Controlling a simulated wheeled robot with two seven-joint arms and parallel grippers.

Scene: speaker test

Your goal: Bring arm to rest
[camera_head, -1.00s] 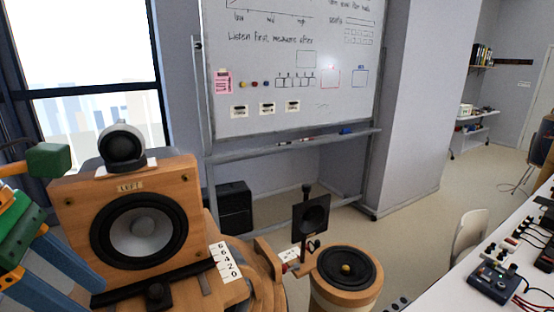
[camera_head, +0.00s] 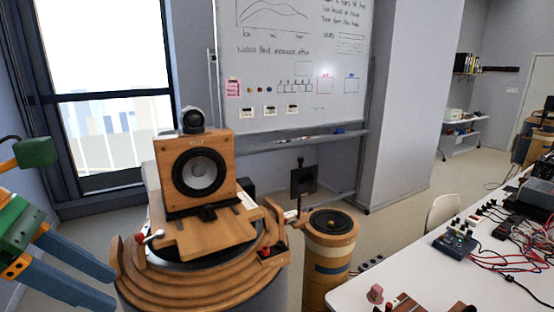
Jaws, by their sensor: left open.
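My left gripper (camera_head: 108,286), green and orange with two long blue fingers, is at the lower left edge of the head view. Its fingers are spread apart, with nothing between them. It is beside the round stepped wooden stand (camera_head: 190,292), to its left. A small dark round unit (camera_head: 194,119) sits on top of the speaker. My right gripper is out of view.
A wooden cylinder (camera_head: 328,252) with an upward-facing speaker stands right of the stand. A white table (camera_head: 400,270) with boxes and cables fills the lower right. A whiteboard (camera_head: 290,60) stands behind. Grey floor shows between the table and the wall.

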